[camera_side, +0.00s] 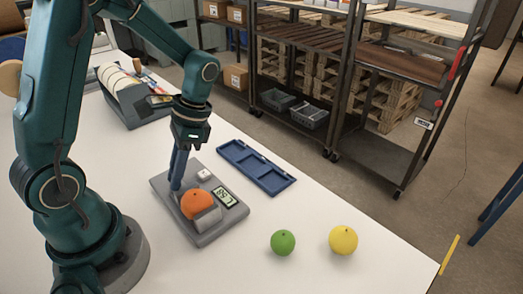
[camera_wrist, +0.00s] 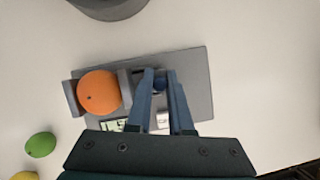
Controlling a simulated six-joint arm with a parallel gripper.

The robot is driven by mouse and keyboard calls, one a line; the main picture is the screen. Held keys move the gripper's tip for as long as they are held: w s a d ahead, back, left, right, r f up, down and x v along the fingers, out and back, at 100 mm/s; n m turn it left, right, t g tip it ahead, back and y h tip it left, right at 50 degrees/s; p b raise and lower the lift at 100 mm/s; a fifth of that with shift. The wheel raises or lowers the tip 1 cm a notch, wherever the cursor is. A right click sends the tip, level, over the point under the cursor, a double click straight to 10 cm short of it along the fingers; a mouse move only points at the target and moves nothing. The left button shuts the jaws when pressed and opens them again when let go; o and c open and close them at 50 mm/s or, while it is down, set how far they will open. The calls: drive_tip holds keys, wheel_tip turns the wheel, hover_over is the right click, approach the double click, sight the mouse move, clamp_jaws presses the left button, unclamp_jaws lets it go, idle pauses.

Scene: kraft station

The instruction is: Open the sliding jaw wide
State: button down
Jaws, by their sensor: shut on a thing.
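A grey measuring device (camera_side: 226,228) lies on the white table, with an orange fruit (camera_side: 196,203) on it. In the wrist view the orange (camera_wrist: 98,91) sits between an outer grey jaw (camera_wrist: 71,98) and the grey sliding jaw (camera_wrist: 125,88), apparently touching or nearly touching both. My gripper (camera_side: 176,187) is lowered behind the orange in the side view. The sliding jaw is mostly hidden in the side view.
The device has a display (camera_side: 225,196) and a pale button (camera_side: 204,174). A blue compartment tray (camera_side: 256,166) lies behind it. A green fruit (camera_side: 283,242) and a yellow fruit (camera_side: 343,240) stand to the right.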

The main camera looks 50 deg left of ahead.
sight(163, 184)
idle(0.5)
drive_tip(key=shift+a, duration=1.85)
drive_tip(key=c, duration=0.8)
unclamp_jaws()
drive_tip(key=shift+v, duration=2.6)
drive_tip(key=shift+w+d, duration=0.1)
